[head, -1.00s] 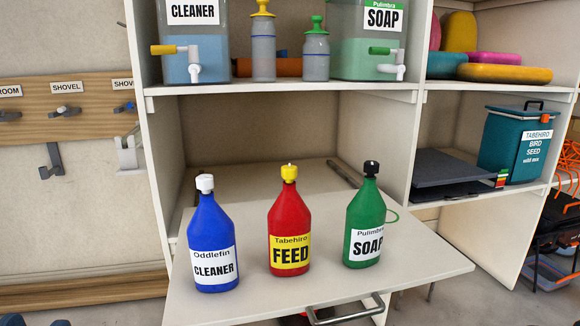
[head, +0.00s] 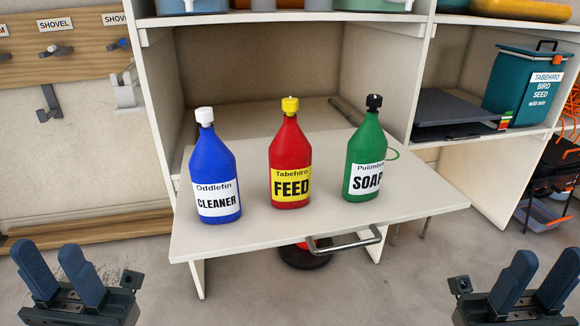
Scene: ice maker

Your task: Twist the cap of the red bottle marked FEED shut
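The red FEED bottle (head: 290,165) stands upright in the middle of the fold-down shelf, with a yellow cap (head: 290,107) on its neck. I cannot tell how tight the cap sits. My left gripper (head: 62,264) is at the lower left, open and empty, with its two blue fingers apart. My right gripper (head: 537,275) is at the lower right, also open and empty. Both are well in front of the shelf and away from the bottle.
A blue CLEANER bottle (head: 214,175) with a white cap stands left of the red one. A green SOAP bottle (head: 365,160) with a black cap stands right. The shelf (head: 300,228) has a metal handle (head: 345,242) at its front edge. Its front strip is clear.

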